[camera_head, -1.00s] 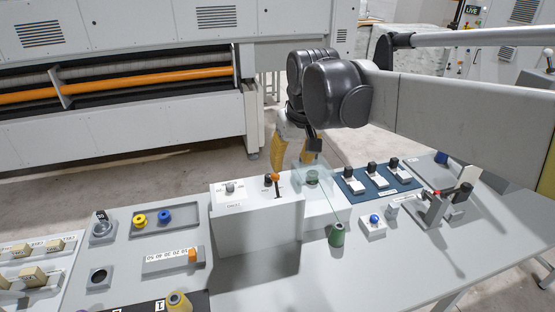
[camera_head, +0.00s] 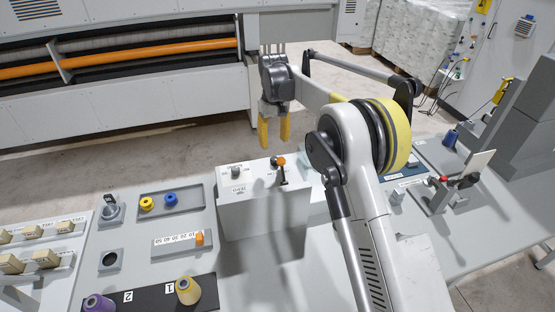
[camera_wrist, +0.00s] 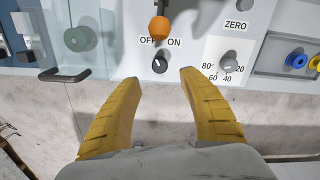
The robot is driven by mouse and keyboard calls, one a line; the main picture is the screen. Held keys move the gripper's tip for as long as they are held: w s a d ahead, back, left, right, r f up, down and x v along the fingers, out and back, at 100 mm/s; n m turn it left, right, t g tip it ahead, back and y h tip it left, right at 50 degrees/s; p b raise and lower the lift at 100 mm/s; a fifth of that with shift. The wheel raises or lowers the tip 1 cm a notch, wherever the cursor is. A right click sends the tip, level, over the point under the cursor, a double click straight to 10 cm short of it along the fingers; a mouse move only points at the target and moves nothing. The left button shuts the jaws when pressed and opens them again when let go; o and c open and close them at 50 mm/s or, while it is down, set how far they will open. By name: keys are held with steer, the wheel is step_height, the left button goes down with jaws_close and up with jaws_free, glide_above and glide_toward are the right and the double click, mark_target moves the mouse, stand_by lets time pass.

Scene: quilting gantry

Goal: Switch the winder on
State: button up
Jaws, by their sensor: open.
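The winder panel is a white box (camera_head: 262,215) on the table. A black knob (camera_wrist: 159,66) with a small white mark sits beside the OFF and ON labels in the wrist view; I cannot tell which label the mark points to. An orange-tipped lever (camera_head: 281,161) stands next to it and shows beyond the labels in the wrist view (camera_wrist: 159,28). My gripper (camera_head: 273,138) is open and empty, pointing down above and behind the box's far edge. In the wrist view the gripper's yellow fingertips (camera_wrist: 159,77) straddle the line to the black knob, apart from it.
A grey dial (camera_head: 237,172) sits left of the lever. A tray (camera_head: 187,205) with yellow and blue rings lies left. A green part (camera_wrist: 80,39) and a clear panel (camera_wrist: 102,30) stand beside the box. Thread cones (camera_head: 188,290) are in front.

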mark_target(275, 158)
step_height(275, 158, down, 9)
steer(key=shift+f+b, duration=0.1)
steer(key=shift+b, duration=0.85)
jaws_close()
